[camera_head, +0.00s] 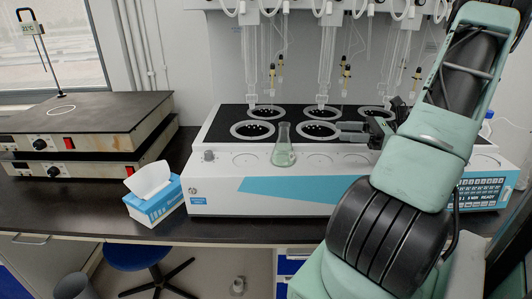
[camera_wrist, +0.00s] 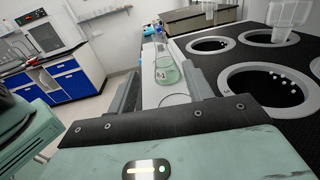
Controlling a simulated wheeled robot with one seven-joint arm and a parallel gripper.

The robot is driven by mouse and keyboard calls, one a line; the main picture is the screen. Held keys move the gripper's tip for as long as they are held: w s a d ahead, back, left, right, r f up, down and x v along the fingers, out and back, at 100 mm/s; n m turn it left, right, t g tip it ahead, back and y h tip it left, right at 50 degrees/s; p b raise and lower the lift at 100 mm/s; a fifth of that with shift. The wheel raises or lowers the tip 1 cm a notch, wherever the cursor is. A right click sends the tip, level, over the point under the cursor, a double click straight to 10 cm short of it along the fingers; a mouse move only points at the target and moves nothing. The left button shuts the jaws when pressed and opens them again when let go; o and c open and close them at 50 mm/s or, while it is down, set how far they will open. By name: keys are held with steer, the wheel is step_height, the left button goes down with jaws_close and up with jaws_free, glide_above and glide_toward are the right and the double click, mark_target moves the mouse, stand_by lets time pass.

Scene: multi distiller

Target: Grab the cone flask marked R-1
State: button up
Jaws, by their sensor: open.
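A clear cone flask (camera_head: 283,150) with a little pale green liquid stands upright on the front ledge of the white multi distiller (camera_head: 250,192). It also shows in the wrist view (camera_wrist: 166,70), with a dark mark on its side that looks like "1" at the end; the full label is too small to read. My gripper (camera_head: 350,132) is to the right of the flask in the head view, its fingers pointing left. In the wrist view my gripper (camera_wrist: 160,82) is open, and the flask stands ahead, near the gap between the fingertips. The fingers appear not to touch it.
Round black wells (camera_head: 252,131) with light rims lie behind the flask, and glass tubes hang above them. A tissue box (camera_head: 154,198) stands left of the distiller. Stacked hot plates (camera_head: 80,130) stand farther left.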

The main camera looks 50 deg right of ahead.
steer(key=p, duration=0.2)
glide_toward(284, 129)
steer(key=w, duration=0.4)
steer(key=shift+s+a+f+p+x, duration=0.1)
steer(key=shift+p+x, duration=0.1)
steer(key=shift+x, duration=0.9)
steer(key=shift+s+a+f+p+x, duration=0.1)
steer(key=shift+a+p+x, duration=0.1)
steer(key=shift+x, duration=0.95)
steer(key=shift+s+a+f+p+x, duration=0.1)
steer(key=shift+p+x, duration=0.1)
steer(key=shift+x, duration=0.9)
jaws_close()
